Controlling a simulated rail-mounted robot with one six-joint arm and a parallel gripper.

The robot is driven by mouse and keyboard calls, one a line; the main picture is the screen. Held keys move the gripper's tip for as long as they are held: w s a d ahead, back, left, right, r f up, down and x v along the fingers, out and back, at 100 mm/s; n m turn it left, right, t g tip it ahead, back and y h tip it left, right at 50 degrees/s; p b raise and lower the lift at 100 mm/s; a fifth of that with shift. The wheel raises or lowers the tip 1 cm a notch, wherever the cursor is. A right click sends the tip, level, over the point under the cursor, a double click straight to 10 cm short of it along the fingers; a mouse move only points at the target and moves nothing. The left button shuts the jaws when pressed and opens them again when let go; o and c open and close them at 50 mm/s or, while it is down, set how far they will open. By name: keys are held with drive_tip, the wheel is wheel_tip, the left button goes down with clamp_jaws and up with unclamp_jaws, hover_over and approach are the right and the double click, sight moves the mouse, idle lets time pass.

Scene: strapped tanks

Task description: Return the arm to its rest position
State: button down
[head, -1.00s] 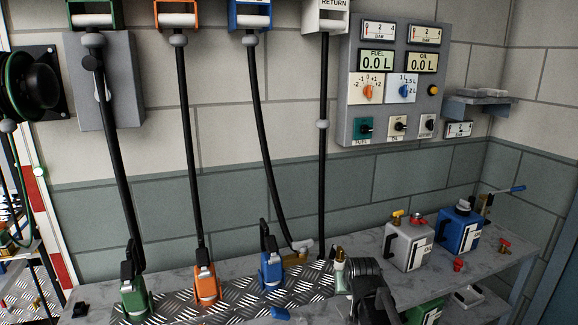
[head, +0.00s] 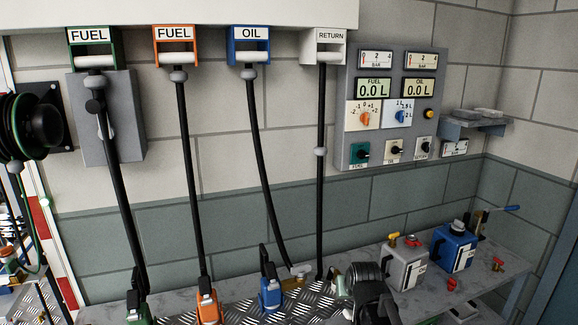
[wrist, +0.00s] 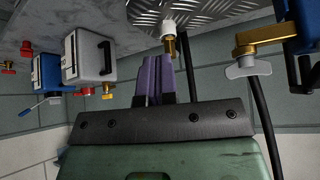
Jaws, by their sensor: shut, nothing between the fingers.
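My gripper (wrist: 151,62) shows in the wrist view as two purple fingers pressed together, with nothing between them. Its dark mounting bar and a green body fill the lower part of that view. In the head view my dark arm (head: 370,292) rises at the bottom, right of centre, in front of the bench; the fingertips cannot be made out there. The wrist view is turned over, so the bench top (wrist: 120,18) lies along its upper edge. A brass fitting with a white collar (wrist: 168,32) appears close beyond the fingers; I cannot tell the gap.
A grey tank (head: 405,264) and a blue tank (head: 454,248) stand on the bench at right. Green, orange (head: 208,306) and blue (head: 271,294) nozzles stand at left on tread plate. Hoses hang behind them. A control panel (head: 393,105) is on the wall.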

drive_tip(key=s+f+g, duration=0.3)
drive_tip(key=s+g, duration=0.3)
drive_tip(key=s, duration=1.2)
drive_tip(key=shift+g, duration=0.4)
drive_tip(key=shift+d, duration=0.1)
